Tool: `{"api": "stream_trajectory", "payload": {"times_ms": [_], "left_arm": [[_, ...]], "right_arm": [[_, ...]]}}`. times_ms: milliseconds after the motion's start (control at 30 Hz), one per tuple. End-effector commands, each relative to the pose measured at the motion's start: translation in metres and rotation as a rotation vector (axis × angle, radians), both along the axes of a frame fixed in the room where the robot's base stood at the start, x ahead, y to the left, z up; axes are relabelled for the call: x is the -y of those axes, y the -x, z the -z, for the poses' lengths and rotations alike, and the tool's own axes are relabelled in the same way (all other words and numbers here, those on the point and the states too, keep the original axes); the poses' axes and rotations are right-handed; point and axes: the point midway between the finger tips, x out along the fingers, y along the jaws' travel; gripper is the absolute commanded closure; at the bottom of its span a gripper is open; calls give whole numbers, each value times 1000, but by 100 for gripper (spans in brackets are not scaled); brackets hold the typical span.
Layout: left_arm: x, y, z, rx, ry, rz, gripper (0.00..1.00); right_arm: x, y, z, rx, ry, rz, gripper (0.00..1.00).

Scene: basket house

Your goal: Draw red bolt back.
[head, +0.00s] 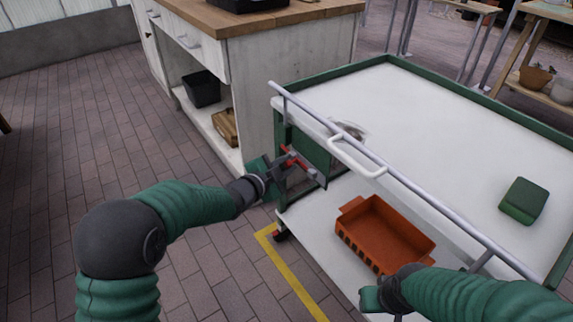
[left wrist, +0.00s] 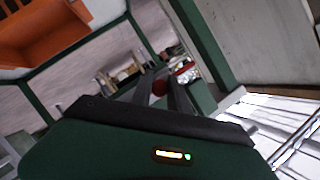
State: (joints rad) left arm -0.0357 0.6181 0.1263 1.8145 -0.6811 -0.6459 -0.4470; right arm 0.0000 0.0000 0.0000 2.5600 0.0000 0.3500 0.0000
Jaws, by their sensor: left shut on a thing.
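The red bolt (head: 297,157) is on the near-left end of the green-framed cart, beside a green panel (head: 310,150). My left gripper (head: 289,165) reaches it from the left and is shut on it.
The cart's white top (head: 420,120) holds a green block (head: 523,200). A metal rail (head: 430,200) with a white handle runs along its near edge. An orange basket (head: 385,235) stands on the lower shelf. A white cabinet (head: 255,70) stands behind. The brick floor at left is clear.

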Motion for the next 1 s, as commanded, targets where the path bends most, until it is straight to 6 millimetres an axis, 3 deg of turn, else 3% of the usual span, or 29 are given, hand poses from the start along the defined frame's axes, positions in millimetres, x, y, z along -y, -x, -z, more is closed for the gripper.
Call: {"api": "stream_trajectory", "payload": {"times_ms": [367,633,933,967,1000], "left_arm": [[0,1,2,-3,-1,-1,100],[21,30,3,-3,-1,0,100],[24,34,2,-5,-2,3,100],[24,34,3,-5,-2,4,75],[24,34,3,-5,-2,4,70]], "right_arm": [[0,0,1,0,0,0,64],[0,0,13,0,0,0,64],[0,0,12,0,0,0,64],[0,0,12,0,0,0,64],[0,0,12,0,0,0,64]]}}
